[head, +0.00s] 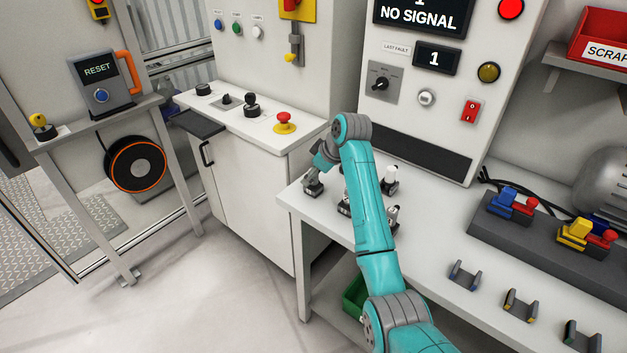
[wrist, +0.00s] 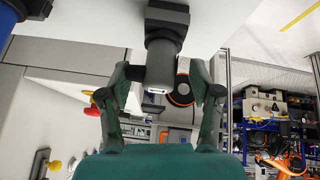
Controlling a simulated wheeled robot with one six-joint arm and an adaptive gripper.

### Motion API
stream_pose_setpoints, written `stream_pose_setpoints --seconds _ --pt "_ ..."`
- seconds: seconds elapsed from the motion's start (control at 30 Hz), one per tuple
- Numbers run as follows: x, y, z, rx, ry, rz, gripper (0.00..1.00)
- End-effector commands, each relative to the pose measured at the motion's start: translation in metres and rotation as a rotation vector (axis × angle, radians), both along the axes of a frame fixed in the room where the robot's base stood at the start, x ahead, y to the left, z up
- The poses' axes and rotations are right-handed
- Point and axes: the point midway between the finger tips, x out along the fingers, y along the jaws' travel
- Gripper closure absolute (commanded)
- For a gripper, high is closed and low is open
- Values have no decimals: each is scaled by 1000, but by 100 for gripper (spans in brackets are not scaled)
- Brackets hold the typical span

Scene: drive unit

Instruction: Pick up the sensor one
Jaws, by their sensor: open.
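A dark grey cylindrical sensor (wrist: 163,60) with a black base and a pale end shows in the wrist view, between the two fingers. The wrist picture is turned over, so the sensor joins the white table top (wrist: 90,25) at the upper edge. My gripper (wrist: 163,95) is open around it, with gaps visible on both sides. In the head view my gripper (head: 318,168) is low over the left end of the table. Other small sensors with pale tops (head: 389,180) and (head: 392,214) stand right of my arm. No number is readable on any sensor.
A control panel (head: 425,95) reading "NO SIGNAL" and last fault 1 stands behind the table. A grey block with blue, yellow and red connectors (head: 540,232) and several small holders (head: 464,274) are at the right. A green bin (head: 355,296) is below.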

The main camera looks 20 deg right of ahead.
Motion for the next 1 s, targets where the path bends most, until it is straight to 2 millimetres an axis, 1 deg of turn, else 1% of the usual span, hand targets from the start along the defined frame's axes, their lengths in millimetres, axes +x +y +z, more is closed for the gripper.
stream_pose_setpoints --seconds 0.27,0.3,0.37,0.4,0.47,0.5,0.53,0.57,1.0 --pt "2 1 -3 0 -1 0 36" --pt "2 1 -3 0 -1 0 41" --pt "2 1 -3 0 -1 0 56" --pt "2 1 -3 0 -1 0 66" --pt "2 1 -3 0 -1 0 81" --pt "2 1 -3 0 -1 0 91" --pt "2 1 -3 0 -1 0 99" --pt "2 1 -3 0 -1 0 100" --pt "2 0 -3 -1 -2 -2 100"
